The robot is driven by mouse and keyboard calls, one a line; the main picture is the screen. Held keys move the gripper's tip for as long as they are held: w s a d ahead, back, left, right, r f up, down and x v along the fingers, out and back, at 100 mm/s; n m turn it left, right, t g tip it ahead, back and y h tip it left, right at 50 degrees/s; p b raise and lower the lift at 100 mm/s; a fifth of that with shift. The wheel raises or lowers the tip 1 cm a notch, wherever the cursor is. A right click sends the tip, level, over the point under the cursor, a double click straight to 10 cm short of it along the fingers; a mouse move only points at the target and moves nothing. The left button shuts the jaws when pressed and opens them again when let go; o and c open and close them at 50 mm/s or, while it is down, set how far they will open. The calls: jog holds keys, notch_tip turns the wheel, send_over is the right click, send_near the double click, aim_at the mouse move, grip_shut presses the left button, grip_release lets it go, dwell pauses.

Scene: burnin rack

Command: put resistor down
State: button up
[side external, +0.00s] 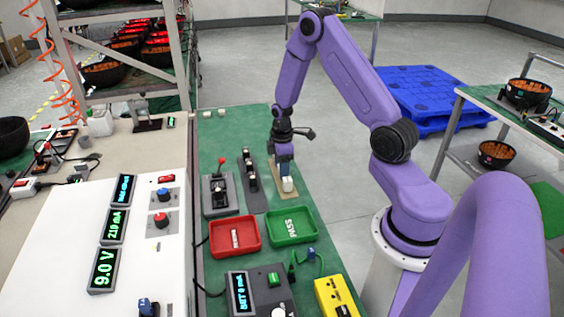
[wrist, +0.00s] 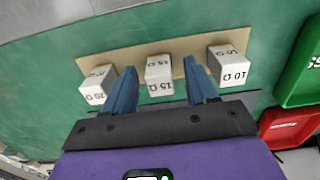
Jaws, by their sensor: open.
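Three white resistor blocks stand in a row on a tan strip (wrist: 195,46) on the green bench top. The middle block (wrist: 158,72), marked 15 Ω, lies between the two blue fingers of my gripper (wrist: 158,74), with gaps showing at both sides. The 10 Ω block (wrist: 229,66) is to the right. The left block (wrist: 98,84) has a label that is hard to read. In the side view my gripper (side external: 285,170) points down at the strip (side external: 276,172), with a white block (side external: 288,184) visible there. My open fingers hide part of the row.
A green PASS tray (side external: 292,226) and a red tray (side external: 234,237) sit nearer the camera. Black fixtures (side external: 220,194) with a lever stand left of my gripper. A yellow meter (side external: 337,297) lies at the front. Green bench behind the strip is mostly free.

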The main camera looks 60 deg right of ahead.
notch_tip(320, 180, up, 12)
jog(key=f, duration=0.1)
jog(key=s+a+r+n, duration=0.15)
jog(key=a+r, duration=0.35)
jog(key=a, duration=0.6)
jog(key=s+a+r+n, duration=0.1)
jog(key=s+a+r, duration=0.3)
jog(key=s+a, duration=0.9)
jog(key=s+n, duration=0.1)
jog(key=s, duration=1)
jog(key=shift+d+r, duration=0.15)
jog(key=shift+r, duration=0.25)
jog(key=shift+w, duration=0.1)
